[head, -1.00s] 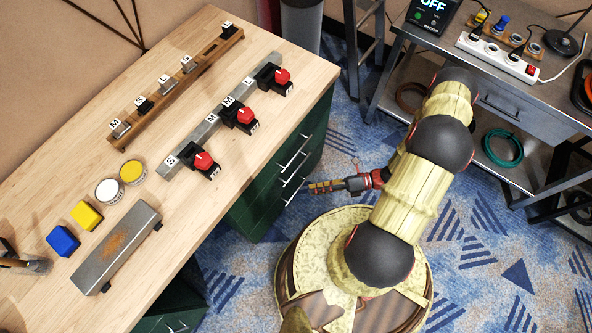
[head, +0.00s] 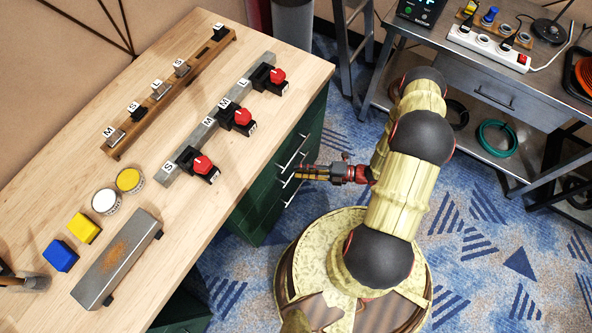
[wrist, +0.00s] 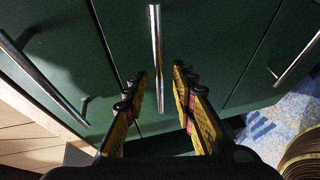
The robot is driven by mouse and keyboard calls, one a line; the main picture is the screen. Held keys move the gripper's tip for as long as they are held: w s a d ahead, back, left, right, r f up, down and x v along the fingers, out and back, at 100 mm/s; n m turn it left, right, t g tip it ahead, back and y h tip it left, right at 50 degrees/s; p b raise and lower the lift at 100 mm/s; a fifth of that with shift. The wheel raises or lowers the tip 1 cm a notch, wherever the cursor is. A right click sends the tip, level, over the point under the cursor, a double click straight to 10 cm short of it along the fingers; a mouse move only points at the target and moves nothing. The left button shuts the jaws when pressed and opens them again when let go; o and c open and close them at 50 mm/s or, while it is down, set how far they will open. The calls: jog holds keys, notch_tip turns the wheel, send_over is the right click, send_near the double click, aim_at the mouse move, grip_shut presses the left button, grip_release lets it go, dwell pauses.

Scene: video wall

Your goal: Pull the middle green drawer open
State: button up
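The green drawer cabinet (head: 262,205) stands under the wooden bench top, with bar handles on its front. In the wrist view the middle green drawer (wrist: 185,40) fills the centre and looks closed. Its bright bar handle (wrist: 156,50) runs down the picture between my two fingers. My gripper (wrist: 161,75) is open, one finger on each side of the bar with gaps showing; I cannot tell how deep the bar sits between them. In the head view my gripper (head: 299,172) is right at the handles, and it partly hides the middle one.
Neighbouring drawer handles lie left (wrist: 42,78) and right (wrist: 297,58) in the wrist view. The bench top (head: 185,60) carries red-knobbed switches, cans and blocks. A metal side table (head: 490,70) stands at the right.

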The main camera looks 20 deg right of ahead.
jog(key=shift+x, duration=1.2)
jog(key=shift+c, duration=0.6)
grip_shut()
